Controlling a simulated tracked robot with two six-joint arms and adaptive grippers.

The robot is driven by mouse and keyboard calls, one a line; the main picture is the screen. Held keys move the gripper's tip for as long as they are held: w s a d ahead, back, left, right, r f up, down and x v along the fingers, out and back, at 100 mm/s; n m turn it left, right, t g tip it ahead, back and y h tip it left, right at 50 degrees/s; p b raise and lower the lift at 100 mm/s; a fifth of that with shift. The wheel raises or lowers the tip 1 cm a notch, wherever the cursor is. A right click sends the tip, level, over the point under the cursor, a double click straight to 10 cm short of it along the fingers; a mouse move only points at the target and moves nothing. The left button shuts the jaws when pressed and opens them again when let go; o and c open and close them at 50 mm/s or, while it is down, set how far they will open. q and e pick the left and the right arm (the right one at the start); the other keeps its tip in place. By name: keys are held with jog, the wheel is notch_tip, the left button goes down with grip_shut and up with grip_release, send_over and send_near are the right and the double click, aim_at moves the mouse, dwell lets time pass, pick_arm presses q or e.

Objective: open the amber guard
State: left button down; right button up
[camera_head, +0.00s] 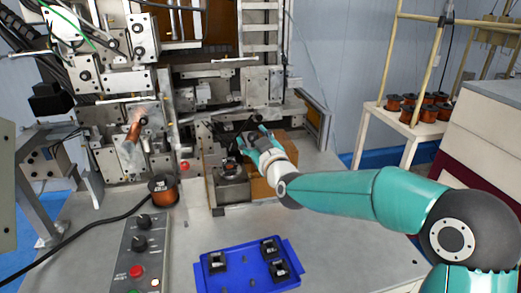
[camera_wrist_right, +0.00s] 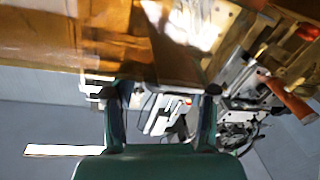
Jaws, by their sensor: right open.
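The amber guard (camera_head: 262,188) shows in the head view as an orange-brown panel at the winding station, partly hidden by my right arm and gripper. In the right wrist view a see-through amber sheet (camera_wrist_right: 70,40) fills the upper left, close to the fingers. My right gripper (camera_head: 252,138) is at the station, above and beside the amber panel. In the right wrist view its two fingers (camera_wrist_right: 168,92) are apart with nothing held between them. Whether a finger touches the guard cannot be told. My left gripper is not in view.
A dark fixture (camera_head: 232,175) stands just left of the guard. A copper spool (camera_head: 163,190) stands on the bench to the left. A control box (camera_head: 140,250) and a blue tray (camera_head: 243,265) with dark parts are in front. The bench right of the tray is clear.

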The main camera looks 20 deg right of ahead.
jog(key=s, duration=1.1)
jog(key=shift+d, duration=0.2)
jog(key=shift+s, duration=0.1)
